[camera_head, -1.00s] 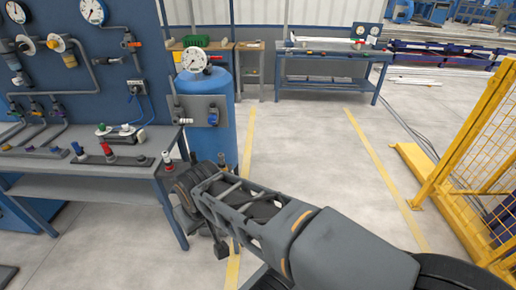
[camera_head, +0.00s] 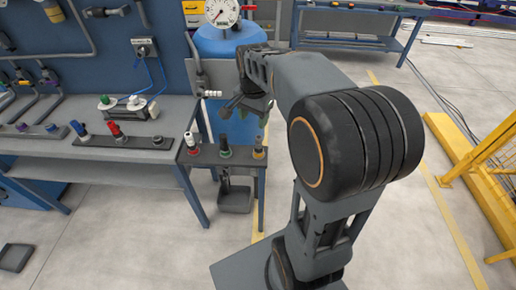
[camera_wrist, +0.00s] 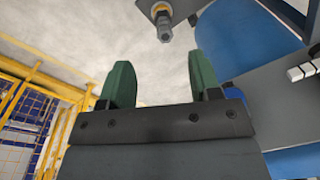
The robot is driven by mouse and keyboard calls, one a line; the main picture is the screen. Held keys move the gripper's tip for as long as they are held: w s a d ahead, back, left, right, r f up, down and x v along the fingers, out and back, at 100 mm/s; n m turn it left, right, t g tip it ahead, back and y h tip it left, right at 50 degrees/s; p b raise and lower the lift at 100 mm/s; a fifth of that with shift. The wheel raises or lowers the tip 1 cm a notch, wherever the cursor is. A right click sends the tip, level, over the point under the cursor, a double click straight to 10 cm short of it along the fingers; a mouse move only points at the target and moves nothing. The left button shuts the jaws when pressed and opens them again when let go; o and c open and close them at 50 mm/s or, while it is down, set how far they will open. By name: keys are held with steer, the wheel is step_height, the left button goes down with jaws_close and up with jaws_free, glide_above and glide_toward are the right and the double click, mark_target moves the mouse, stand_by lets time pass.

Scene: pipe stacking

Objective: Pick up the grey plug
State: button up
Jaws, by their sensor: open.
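A grey plug-like piece with a yellow ring (camera_wrist: 163,24) shows at the top of the wrist view, beyond my fingertips and apart from them. It looks like the yellow-ringed piece (camera_head: 259,148) at the right end of the small side shelf in the head view; its grey part is too small there to be sure. My gripper (camera_head: 240,108) is above this shelf, beside the blue tank. In the wrist view my gripper (camera_wrist: 163,78) has its two green fingers spread, with nothing between them.
A white-and-red piece (camera_head: 190,143) and a green-ringed piece (camera_head: 224,147) stand on the same shelf. The workbench (camera_head: 90,145) at left carries a dark rack with blue and red plugs. The blue tank (camera_head: 220,45) stands behind the shelf. Yellow fencing (camera_head: 490,150) is at right.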

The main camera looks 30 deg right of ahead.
mark_target(258, 137)
steer(key=w+d+f+m, duration=0.1)
steer(key=f, duration=0.2)
steer(key=w+d+f+m+b, duration=0.1)
steer(key=f, duration=0.2)
steer(key=w+d+f+m, duration=0.1)
steer(key=f, duration=0.2)
steer(key=shift+w+d+f+g, duration=0.1)
steer(key=shift+f+g, duration=0.1)
steer(key=shift+g, duration=0.2)
steer(key=shift+f, duration=3.15)
steer(key=shift+c, duration=0.3)
jaws_close()
